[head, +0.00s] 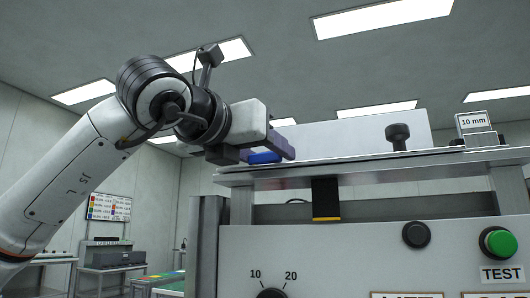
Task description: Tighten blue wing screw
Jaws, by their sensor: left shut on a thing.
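The blue wing screw (265,158) shows as a small blue piece at the left end of the frame's top plate. My left gripper (282,147) reaches in from the left, its fingers pointing right, and is shut on the blue piece. The fingers hide part of the screw, so its threads and how deep it sits cannot be seen. The metal profile frame (350,177) stands under the plate. My right gripper is not in view.
A black knob (398,136) and a "10 mm" sign (474,122) stand on the plate to the right. Below are a control panel (365,255) with a dial (272,294), a black button (416,234) and a green TEST button (498,243). A white panel rises behind the plate.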

